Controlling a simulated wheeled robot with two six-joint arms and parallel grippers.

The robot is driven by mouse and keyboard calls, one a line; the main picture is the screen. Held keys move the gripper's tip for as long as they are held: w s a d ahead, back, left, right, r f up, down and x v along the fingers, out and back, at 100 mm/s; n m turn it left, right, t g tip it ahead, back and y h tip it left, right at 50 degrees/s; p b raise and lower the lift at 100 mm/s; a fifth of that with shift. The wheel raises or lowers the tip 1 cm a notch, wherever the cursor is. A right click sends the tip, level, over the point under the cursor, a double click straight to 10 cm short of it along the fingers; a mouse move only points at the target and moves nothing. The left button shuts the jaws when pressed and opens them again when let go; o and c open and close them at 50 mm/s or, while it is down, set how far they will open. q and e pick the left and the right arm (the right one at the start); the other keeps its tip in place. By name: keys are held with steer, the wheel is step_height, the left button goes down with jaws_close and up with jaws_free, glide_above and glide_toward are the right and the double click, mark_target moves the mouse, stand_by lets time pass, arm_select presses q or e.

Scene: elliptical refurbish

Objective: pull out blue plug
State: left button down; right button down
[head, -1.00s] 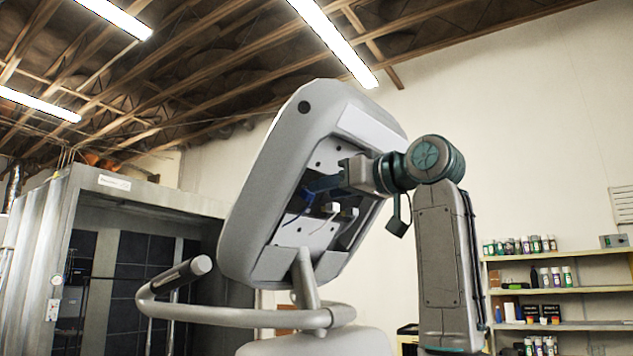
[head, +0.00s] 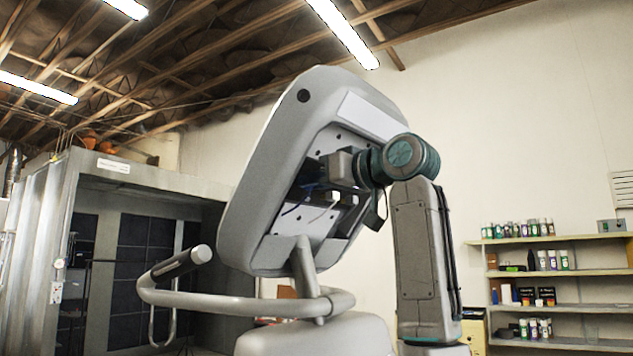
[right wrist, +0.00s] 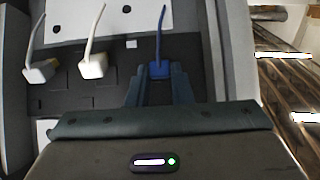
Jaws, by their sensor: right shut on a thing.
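The blue plug (right wrist: 159,70) with its blue cable running upward shows in the right wrist view, at the dark panel in the console's open back. My right gripper (right wrist: 160,76) has its two fingers around this plug and is shut on it. In the head view my right gripper (head: 326,172) reaches into the open back of the tilted grey console (head: 270,180), and its fingertips are largely hidden there. I cannot tell how deep the plug sits in its socket. My left gripper is not in view.
Two white plugs (right wrist: 92,65) with white cables sit left of the blue one. The console's frame edges surround the opening. A curved grey handrail (head: 230,305) is below. Shelves with bottles (head: 545,270) stand at the right, a large metal booth (head: 120,230) at the left.

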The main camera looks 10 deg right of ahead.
steer(key=shift+s+d+f+b, duration=0.2)
steer(key=shift+f+b, duration=0.25)
steer(key=shift+b, duration=0.1)
steer(key=shift+s+d+f+b, duration=0.2)
steer(key=shift+s+f+b, duration=0.1)
steer(key=shift+b, duration=0.1)
steer(key=shift+r, duration=0.1)
steer(key=c, duration=1.3)
jaws_free()
steer(key=shift+s+d, duration=0.1)
steer(key=shift+s, duration=0.05)
